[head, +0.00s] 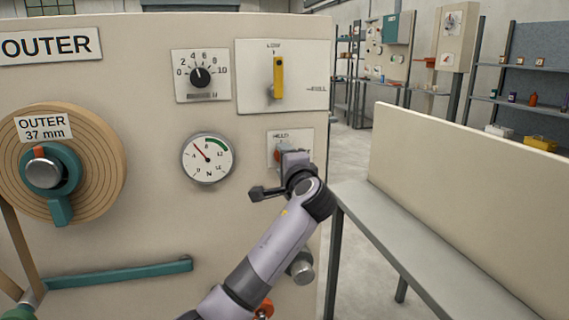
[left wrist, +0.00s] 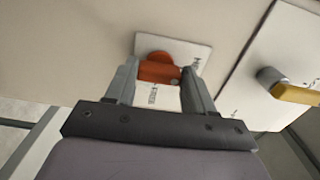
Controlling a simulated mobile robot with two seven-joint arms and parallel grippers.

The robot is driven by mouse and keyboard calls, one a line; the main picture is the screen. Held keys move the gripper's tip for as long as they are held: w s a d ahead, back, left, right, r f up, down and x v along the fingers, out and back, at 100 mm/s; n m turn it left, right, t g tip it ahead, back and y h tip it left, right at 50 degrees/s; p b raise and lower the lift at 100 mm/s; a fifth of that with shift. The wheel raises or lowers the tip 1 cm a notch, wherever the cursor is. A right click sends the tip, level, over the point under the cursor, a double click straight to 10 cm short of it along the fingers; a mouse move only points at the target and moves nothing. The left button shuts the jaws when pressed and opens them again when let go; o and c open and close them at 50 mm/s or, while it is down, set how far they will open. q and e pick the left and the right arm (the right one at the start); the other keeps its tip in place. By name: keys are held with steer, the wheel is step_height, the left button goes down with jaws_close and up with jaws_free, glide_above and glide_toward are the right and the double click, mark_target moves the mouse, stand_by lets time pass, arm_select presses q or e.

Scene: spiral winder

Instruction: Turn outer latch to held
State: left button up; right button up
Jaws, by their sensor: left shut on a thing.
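The latch is an orange-red handle (left wrist: 157,70) on a small white plate (left wrist: 203,54), low on the right side of the cream panel marked OUTER. In the head view only a red sliver of the latch (head: 277,154) shows, and the plate (head: 307,140) is partly covered by my gripper. My left gripper (left wrist: 160,75) is shut on the latch handle, with one finger on each side of it. The plate's small lettering is too blurred to read surely, so the latch's setting cannot be told. My right gripper is not in view.
A yellow lever (head: 279,77) points up on a plate above the latch. A dial gauge (head: 208,158) and a black knob (head: 201,76) sit to the left. A teal-handled spool (head: 98,150) is farther left. A grey bench (head: 405,245) stands right of the panel.

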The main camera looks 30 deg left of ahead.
arm_select(q)
steer(key=shift+f, duration=0.15)
steer(key=o, duration=1)
steer(key=shift+o, duration=0.2)
steer(key=v, duration=0.7)
steer(key=shift+b, duration=0.35)
steer(key=shift+s+d, duration=0.1)
